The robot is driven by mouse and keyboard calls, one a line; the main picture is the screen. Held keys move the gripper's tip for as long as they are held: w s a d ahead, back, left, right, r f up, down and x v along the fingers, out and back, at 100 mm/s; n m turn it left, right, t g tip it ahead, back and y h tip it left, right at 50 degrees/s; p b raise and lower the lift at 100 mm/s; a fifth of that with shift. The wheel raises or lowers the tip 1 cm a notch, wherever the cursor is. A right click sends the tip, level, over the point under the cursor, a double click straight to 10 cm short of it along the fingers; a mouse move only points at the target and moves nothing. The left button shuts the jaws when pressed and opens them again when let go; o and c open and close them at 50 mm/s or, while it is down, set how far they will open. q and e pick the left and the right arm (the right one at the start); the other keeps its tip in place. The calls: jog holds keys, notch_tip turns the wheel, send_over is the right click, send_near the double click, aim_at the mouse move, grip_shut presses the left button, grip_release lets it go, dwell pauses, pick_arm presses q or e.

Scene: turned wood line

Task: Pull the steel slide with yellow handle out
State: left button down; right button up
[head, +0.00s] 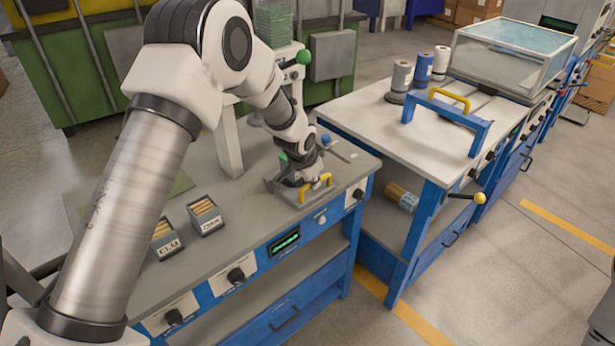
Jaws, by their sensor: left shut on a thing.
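The steel slide (292,194) lies flat on the grey top of the near workbench, close to its front right corner. Its yellow handle (322,184) stands at the front end of the slide. My left gripper (312,186) reaches down from above and is shut on the yellow handle. The gripper and wrist hide part of the slide and part of the handle, so how far the slide is out is hard to tell. My right gripper is out of view.
Two small labelled boxes (206,216) stand left on the near bench. A green-knobbed press (293,75) stands behind my wrist. A second bench at right carries spools (422,70), a blue frame with a yellow bar (446,116) and a clear-sided case (510,60).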

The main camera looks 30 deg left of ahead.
pick_arm(q)
jog(key=shift+s+f, duration=0.2)
jog(key=shift+f, duration=0.1)
jog(key=c, duration=1.2)
grip_release()
jog(key=shift+d, duration=0.15)
jog(key=shift+w+d, duration=0.2)
jog(key=v, duration=1.2)
